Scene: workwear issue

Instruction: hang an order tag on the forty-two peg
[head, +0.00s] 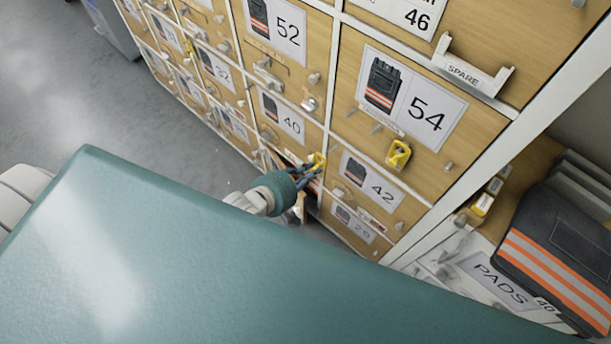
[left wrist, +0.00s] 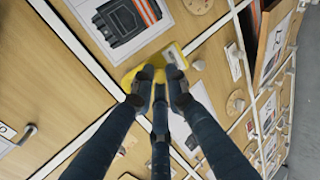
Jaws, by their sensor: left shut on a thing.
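My left gripper (head: 312,172) is shut on a yellow order tag (head: 319,160), in front of the cabinet just left of the forty-two door (head: 376,205). In the left wrist view the yellow tag (left wrist: 138,72) sticks out past the fingertips of my left gripper (left wrist: 160,88), which hide part of it. The forty-two door carries a label with a dark pad picture. A small metal fitting (head: 339,192) shows at its left side; I cannot tell whether it is the peg. The tag is not seen on any peg. My right gripper is not in view.
Another yellow tag (head: 398,155) hangs low on the fifty-four door (head: 455,165). Metal pegs and knobs stick out from the surrounding doors. A holder marked SPARE (head: 465,73) is above. A dark pad with orange stripes (head: 560,255) lies at right by the PADS label (head: 497,283).

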